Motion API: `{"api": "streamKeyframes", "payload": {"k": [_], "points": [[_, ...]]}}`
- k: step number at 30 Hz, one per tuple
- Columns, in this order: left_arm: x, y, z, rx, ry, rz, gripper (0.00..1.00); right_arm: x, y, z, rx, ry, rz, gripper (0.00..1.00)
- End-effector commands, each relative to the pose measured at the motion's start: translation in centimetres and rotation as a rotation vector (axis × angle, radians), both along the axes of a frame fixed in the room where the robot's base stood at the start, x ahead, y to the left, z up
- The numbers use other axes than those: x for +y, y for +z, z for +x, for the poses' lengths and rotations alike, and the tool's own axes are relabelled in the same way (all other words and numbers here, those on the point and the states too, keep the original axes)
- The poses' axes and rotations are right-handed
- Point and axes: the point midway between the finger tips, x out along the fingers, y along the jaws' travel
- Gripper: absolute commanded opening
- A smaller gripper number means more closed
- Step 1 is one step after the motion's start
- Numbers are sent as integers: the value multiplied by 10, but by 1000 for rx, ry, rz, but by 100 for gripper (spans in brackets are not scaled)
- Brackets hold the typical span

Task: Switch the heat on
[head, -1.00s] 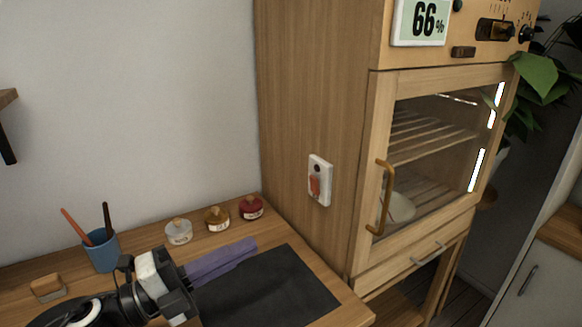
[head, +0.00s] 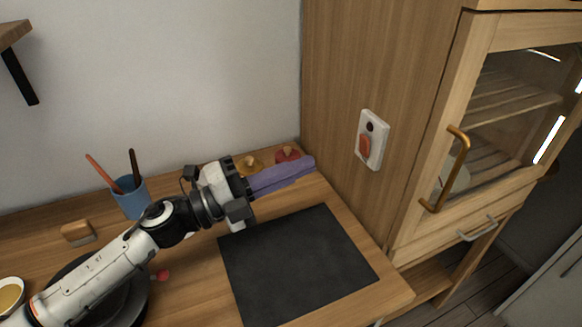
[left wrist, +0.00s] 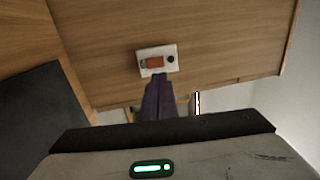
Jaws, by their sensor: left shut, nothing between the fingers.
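A white switch plate with an orange-red rocker (head: 364,146) and a dark round spot is on the side wall of the wooden cabinet (head: 400,60). It also shows in the left wrist view, with its rocker (left wrist: 155,62) just beyond my fingertips. My left gripper (head: 312,163) has long purple fingers, shut and empty, pointing right toward the cabinet side. In the head view its tips are left of the plate and lower, apart from it. In the left wrist view the fingers (left wrist: 158,100) overlap the plate's lower edge; contact cannot be told. My right gripper is out of view.
Jars with yellow (head: 249,165) and red (head: 287,154) lids stand behind my fingers. A black mat (head: 295,265) lies on the wooden table. A blue cup (head: 131,198) with tools stands left. The cabinet's glass door has a brass handle (head: 446,170).

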Motion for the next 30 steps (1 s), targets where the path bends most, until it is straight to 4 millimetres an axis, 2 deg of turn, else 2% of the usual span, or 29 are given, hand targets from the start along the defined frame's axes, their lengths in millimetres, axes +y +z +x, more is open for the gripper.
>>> {"api": "streamKeyframes", "payload": {"k": [1, 6, 12, 18, 30], "points": [[-12, 5, 4, -3, -3, -2, 0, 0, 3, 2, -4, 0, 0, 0], [-46, 8, 18, -2, -3, -1, 0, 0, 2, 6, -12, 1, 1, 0], [-76, 12, 30, -2, -2, 0, 0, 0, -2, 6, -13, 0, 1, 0], [-89, 14, 36, 0, 0, 1, 0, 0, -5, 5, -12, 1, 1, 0], [-92, 15, 37, 0, -3, 1, 0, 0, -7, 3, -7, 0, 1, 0]]}}
